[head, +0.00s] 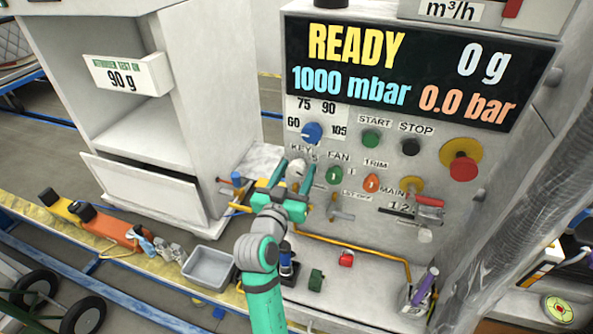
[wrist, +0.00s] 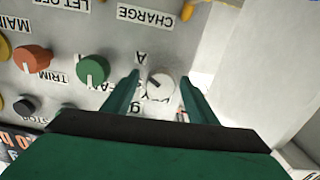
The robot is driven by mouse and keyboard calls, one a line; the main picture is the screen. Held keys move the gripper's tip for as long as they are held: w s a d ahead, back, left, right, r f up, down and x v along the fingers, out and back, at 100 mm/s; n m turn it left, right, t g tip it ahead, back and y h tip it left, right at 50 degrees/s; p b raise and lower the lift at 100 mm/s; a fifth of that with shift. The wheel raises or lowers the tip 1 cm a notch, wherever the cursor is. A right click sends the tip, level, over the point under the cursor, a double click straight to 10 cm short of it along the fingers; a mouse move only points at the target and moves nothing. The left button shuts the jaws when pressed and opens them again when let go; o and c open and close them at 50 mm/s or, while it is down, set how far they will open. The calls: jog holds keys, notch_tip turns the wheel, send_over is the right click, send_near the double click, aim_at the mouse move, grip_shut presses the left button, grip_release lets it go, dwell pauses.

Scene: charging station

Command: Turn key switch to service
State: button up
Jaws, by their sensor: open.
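The key switch (wrist: 160,84) is a round whitish knob with a dark mark on its face, set in the grey panel. In the wrist view it shows between the two fingers of my open gripper (wrist: 159,78), with a gap on each side. I cannot tell whether the fingertips reach past its face. In the head view the pale knob (head: 297,168) shows at the tips of my green gripper (head: 297,175), which partly covers it and its label.
Beside the key switch are the green fan knob (head: 334,175) and the orange trim knob (head: 371,183). A blue knob (head: 312,132) is above. A white cabinet (head: 150,195) stands left. The display (head: 410,70) reads READY. A grey bin (head: 208,268) lies below.

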jog(key=shift+w, duration=0.1)
jog(key=c, duration=1)
jog(key=shift+c, duration=0.2)
jog(key=shift+w, duration=0.15)
jog(key=shift+d+n, duration=0.2)
jog(key=shift+n, duration=0.5)
jog(key=n, duration=0.5)
jog(key=shift+a, duration=0.25)
jog(key=n, duration=0.5)
jog(key=shift+s, duration=0.2)
jog(key=shift+n, duration=0.3)
